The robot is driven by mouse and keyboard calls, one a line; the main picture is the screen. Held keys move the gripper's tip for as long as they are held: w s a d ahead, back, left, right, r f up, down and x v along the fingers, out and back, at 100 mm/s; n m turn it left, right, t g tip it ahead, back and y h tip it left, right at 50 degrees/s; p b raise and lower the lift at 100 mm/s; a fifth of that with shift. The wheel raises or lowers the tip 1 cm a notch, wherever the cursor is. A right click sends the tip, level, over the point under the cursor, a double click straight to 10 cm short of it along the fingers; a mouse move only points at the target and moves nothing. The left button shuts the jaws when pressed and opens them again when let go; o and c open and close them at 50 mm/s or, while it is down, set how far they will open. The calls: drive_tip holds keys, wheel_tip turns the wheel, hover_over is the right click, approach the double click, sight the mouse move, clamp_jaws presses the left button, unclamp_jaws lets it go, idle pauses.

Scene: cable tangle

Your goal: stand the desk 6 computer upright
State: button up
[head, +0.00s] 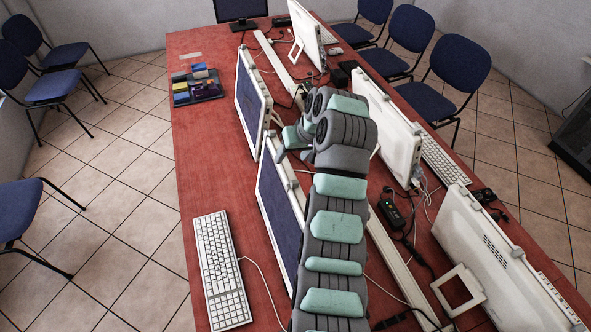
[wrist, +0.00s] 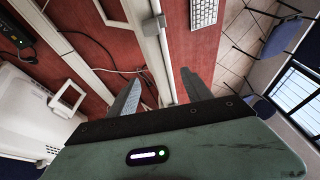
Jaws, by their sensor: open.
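No label marks the desk 6 computer, so I cannot tell which one it is. Near my gripper (head: 284,152) are two white-cased computers with dark screens facing left: one nearer (head: 278,205), one farther (head: 250,100). Both stand on edge and look somewhat tilted. My arm hides part of the nearer one. In the wrist view my gripper (wrist: 163,78) is open, its two fingers apart, with a computer's thin white edge (wrist: 158,45) showing between them. I cannot tell whether either finger touches it.
The long red table (head: 200,140) carries a white keyboard (head: 221,270), a tray of small coloured items (head: 198,86), and more white computers at right (head: 385,125) and front right (head: 500,262). Cables and a black power brick (head: 391,214) lie along a central white rail (head: 400,270). The left side has bare table.

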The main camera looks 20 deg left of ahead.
sight(282, 169)
drive_tip(key=x, duration=1)
drive_tip(key=shift+a+p, duration=0.2)
drive_tip(key=shift+p, duration=0.2)
drive_tip(key=shift+f, duration=0.1)
clamp_jaws()
idle(0.9)
